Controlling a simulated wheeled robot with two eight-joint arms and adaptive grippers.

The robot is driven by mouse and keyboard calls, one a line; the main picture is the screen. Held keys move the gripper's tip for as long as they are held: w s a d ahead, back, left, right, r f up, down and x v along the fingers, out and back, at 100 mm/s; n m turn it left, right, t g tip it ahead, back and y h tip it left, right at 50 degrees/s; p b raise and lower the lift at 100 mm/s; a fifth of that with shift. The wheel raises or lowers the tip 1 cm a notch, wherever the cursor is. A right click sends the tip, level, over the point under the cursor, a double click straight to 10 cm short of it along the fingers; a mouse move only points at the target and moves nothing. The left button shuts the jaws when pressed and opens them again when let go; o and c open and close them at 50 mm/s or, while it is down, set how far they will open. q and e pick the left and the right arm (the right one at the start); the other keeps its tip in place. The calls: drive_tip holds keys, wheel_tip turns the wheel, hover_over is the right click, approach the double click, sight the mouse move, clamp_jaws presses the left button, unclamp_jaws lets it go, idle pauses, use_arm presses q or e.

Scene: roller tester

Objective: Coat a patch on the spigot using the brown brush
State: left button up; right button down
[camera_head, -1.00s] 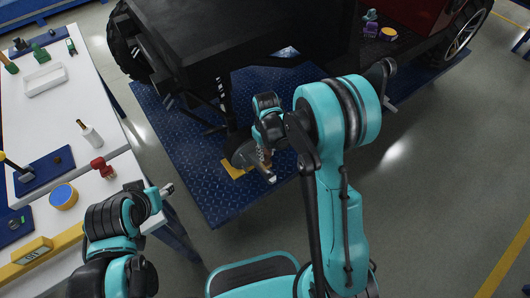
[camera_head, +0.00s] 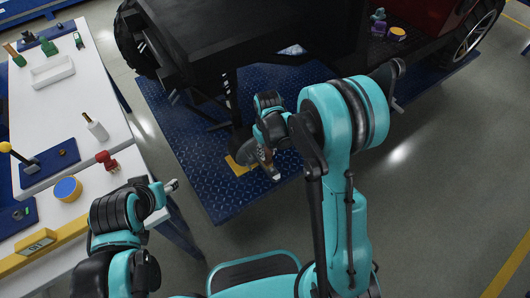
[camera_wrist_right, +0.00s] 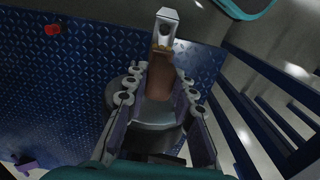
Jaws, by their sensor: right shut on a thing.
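My right gripper (camera_head: 268,160) is shut on the brown brush, low in front of the vehicle's front corner. In the right wrist view the brush's brown handle (camera_wrist_right: 160,82) stands between the fingers of my right gripper (camera_wrist_right: 152,100), with a pale end piece with a dark hole at the top. A grey rounded part (camera_wrist_right: 155,138), which may be the spigot, lies behind the brush. In the head view a grey round part (camera_head: 241,152) shows beside the gripper, partly hidden by it. I cannot tell whether the brush touches it. My left gripper (camera_head: 168,186) hangs beside the table, with nothing visible in it.
The blue patterned plate (camera_head: 200,170) lies under the dark vehicle (camera_head: 225,30). Grey floor to the right is clear.

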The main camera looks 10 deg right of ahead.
drive_tip(key=shift+w+d+f, duration=0.1)
drive_tip(key=shift+w+d, duration=0.2)
drive_tip(key=shift+d, duration=0.55)
drive_tip(key=shift+s+a+f+b, duration=0.1)
drive_tip(key=shift+s+a+b, duration=0.25)
drive_tip(key=shift+a, duration=0.45)
drive_tip(key=shift+s+a, duration=0.2)
drive_tip(key=shift+a, duration=0.55)
drive_tip(key=shift+w+d+r, duration=0.2)
drive_tip(key=shift+w+d, duration=0.1)
drive_tip(key=shift+d, duration=0.45)
drive_tip(key=shift+w+d+f, duration=0.1)
drive_tip(key=shift+w+d, duration=0.15)
drive_tip(key=shift+d, duration=0.55)
drive_tip(key=shift+s+a+b, duration=0.3)
drive_tip(key=shift+a+b, duration=0.05)
drive_tip(key=shift+a, duration=0.4)
drive_tip(key=shift+s+a, duration=0.25)
drive_tip(key=shift+a, duration=0.55)
